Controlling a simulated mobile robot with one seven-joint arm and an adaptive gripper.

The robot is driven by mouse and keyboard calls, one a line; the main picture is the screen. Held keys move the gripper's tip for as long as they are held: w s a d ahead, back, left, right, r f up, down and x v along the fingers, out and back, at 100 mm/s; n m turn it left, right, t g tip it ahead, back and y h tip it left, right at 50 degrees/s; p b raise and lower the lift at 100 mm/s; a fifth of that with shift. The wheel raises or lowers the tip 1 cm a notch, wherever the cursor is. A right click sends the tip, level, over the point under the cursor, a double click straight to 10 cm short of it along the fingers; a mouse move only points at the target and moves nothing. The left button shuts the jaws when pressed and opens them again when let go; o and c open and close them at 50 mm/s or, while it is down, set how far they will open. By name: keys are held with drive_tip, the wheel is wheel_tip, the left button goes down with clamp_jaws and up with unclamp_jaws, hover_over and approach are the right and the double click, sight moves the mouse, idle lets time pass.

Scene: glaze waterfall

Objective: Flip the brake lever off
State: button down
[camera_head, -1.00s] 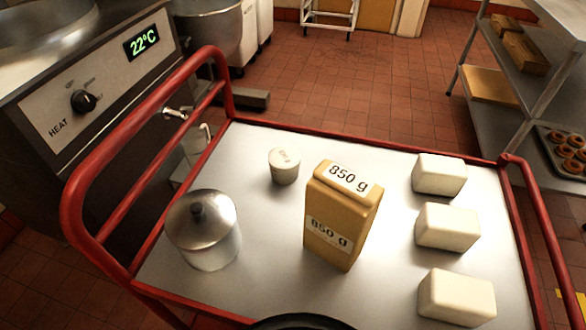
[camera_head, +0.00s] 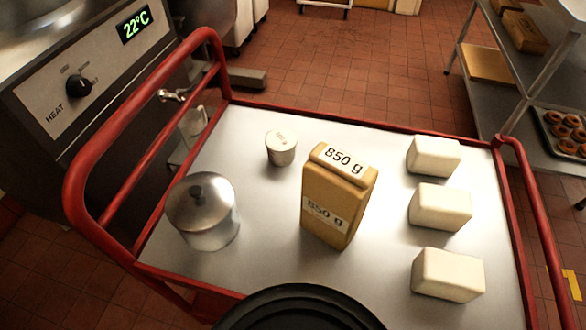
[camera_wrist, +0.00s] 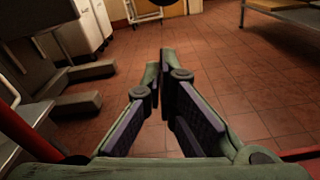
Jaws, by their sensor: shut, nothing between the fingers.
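I cannot make out a brake lever in either view. The red-railed cart (camera_head: 225,75) with a pale metal top fills the middle of the head view, and its lower parts are mostly hidden. My gripper (camera_wrist: 166,62) shows only in the wrist view. Its two fingers meet at the tips with nothing between them, and they point out over the tiled floor. Bits of red rail show at the left and right lower edges of the wrist view.
A heater panel (camera_head: 80,85) reading 22°C is left, a shelf rack (camera_head: 497,75) right. Open floor lies behind.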

drive_tip(key=shift+w+d+r+p, duration=0.15)
drive_tip(key=shift+r+p, duration=0.15)
drive_tip(key=shift+r, duration=0.4)
drive_tip(key=shift+w+d+r+p, duration=0.15)
drive_tip(key=shift+r+p, duration=0.1)
drive_tip(key=shift+r, duration=0.45)
drive_tip(key=shift+n, duration=0.7)
drive_tip(key=r+p, duration=0.1)
drive_tip(key=d+r+p, duration=0.1)
drive_tip(key=p, duration=0.1)
drive_tip(key=r+p, duration=0.2)
drive_tip(key=shift+s+d, duration=0.15)
drive_tip(key=shift+d, duration=0.15)
